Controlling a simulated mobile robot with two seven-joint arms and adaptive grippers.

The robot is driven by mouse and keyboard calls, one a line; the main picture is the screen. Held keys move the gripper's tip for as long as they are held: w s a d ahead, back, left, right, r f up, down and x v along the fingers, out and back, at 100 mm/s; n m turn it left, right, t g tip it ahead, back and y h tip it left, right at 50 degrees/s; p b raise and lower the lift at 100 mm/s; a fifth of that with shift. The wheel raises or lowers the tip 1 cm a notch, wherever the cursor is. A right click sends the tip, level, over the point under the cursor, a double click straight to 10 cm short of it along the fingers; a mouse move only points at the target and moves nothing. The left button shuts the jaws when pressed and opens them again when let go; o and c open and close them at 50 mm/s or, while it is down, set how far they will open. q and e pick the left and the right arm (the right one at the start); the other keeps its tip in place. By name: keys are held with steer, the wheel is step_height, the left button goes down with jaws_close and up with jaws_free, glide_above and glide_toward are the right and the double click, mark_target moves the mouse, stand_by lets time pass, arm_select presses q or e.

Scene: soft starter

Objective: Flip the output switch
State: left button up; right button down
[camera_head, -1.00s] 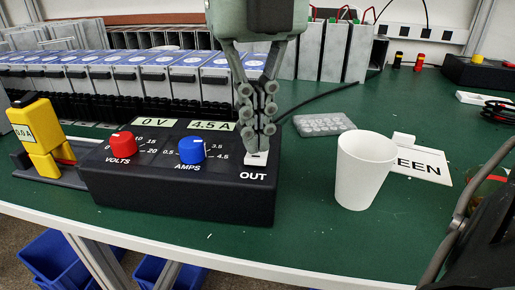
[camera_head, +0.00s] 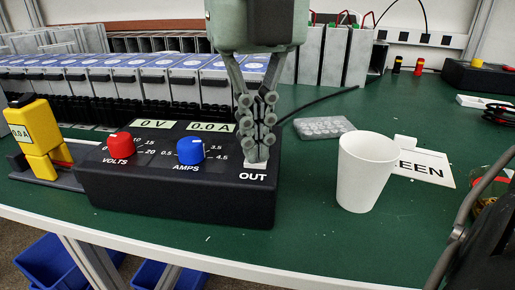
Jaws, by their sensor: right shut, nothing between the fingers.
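A black power supply box (camera_head: 180,207) sits on the green table, with a red VOLTS knob (camera_head: 120,146) and a blue AMPS knob (camera_head: 190,150). Its displays read 0 V and 0.0 A (camera_head: 210,127). The white output switch (camera_head: 257,166) is above the OUT label at the box's right end. My right gripper (camera_head: 258,152) comes down from above and is shut and empty. Its fingertips are at the switch and partly cover it; I cannot tell whether they touch it. My left gripper is not in view.
A white cup (camera_head: 364,178) stands right of the box, with a lettered card (camera_head: 425,167) behind it. A grey blister pack (camera_head: 323,126) lies behind the switch. A yellow meter (camera_head: 36,139) stands at the left. Green table (camera_head: 290,215) is bare between box and cup.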

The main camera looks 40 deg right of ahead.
steer(key=shift+r+p, duration=2.4)
steer(key=shift+r, duration=1.1)
